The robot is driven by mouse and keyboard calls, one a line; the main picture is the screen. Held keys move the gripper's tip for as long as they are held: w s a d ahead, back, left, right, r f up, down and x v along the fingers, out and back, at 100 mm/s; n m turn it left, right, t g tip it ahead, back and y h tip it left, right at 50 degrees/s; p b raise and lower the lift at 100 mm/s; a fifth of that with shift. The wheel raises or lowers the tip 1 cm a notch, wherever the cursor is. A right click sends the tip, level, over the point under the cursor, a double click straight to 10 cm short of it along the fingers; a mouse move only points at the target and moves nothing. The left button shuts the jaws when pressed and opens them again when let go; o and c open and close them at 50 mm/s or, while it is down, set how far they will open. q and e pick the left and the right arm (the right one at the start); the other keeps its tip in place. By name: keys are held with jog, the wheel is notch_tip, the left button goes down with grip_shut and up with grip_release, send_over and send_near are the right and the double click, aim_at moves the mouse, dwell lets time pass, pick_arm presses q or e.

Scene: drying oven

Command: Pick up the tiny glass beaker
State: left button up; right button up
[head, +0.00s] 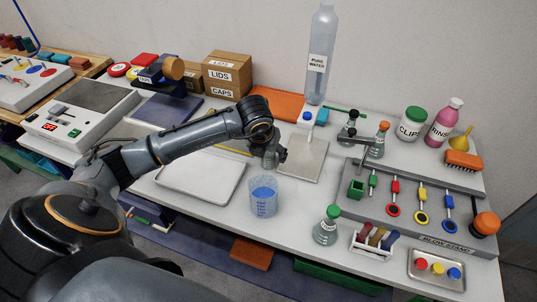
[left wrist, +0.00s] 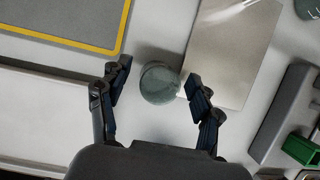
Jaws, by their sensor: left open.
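The tiny glass beaker (left wrist: 160,83) shows from above in the left wrist view as a small round grey-green glass. It stands on the white bench between a yellow-edged grey mat and a metal plate. My left gripper (left wrist: 157,82) is open, with one finger on either side of the beaker's near side in that view. I cannot tell whether a finger touches it. In the head view my left gripper (head: 272,155) points down at the plate's left edge and largely hides the beaker. My right gripper is not in view.
A larger beaker of blue liquid (head: 263,201) stands in front of the gripper. The metal plate (head: 307,160) lies to the right, a white tray (head: 200,178) to the left. A tall water bottle (head: 320,60) stands behind. A green-capped flask (head: 326,229) is at the front.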

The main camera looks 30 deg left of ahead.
pick_arm(q)
jog(key=c, duration=1.3)
jog(key=shift+r, duration=0.1)
